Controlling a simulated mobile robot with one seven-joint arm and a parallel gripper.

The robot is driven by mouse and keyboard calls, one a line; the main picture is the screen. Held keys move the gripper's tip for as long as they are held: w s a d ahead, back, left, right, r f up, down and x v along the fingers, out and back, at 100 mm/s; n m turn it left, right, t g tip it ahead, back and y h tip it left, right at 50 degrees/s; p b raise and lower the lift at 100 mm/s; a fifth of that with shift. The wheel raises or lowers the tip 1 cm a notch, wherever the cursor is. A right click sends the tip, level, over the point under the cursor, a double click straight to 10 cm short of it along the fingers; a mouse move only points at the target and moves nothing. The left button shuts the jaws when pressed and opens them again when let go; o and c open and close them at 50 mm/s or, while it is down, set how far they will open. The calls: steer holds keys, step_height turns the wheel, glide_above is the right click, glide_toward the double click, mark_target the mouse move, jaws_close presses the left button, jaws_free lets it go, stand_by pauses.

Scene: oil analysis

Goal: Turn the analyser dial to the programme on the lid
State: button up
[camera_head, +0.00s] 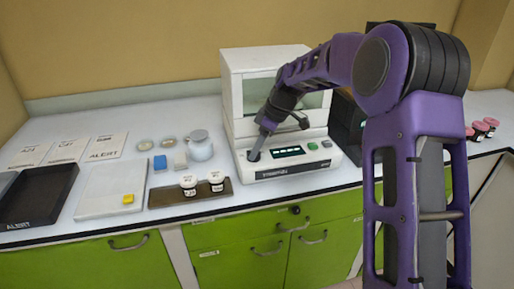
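The analyser (237,90) is a white cabinet with a glass front, standing at the back of the bench. Its front panel has a dark display (288,152) with green marks, and green and grey buttons to the right of it. My gripper (256,153) reaches down to the left end of this panel, left of the display. The dial is not clearly visible; my fingers cover that spot. I cannot tell whether they touch or grip it. Two small jars with white lids and dark print, a left jar (189,190) and a right jar (216,186), stand upright on a dark tray (165,198). The lid writing is too small to read.
A white tray (95,205) with a yellow block (128,198), a black ALERT tray (60,190) and paper cards (106,146) lie at left. A blue block (160,162) and white pot (200,150) stand nearer the analyser. Several red-lidded jars (480,129) stand far right.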

jaws_close()
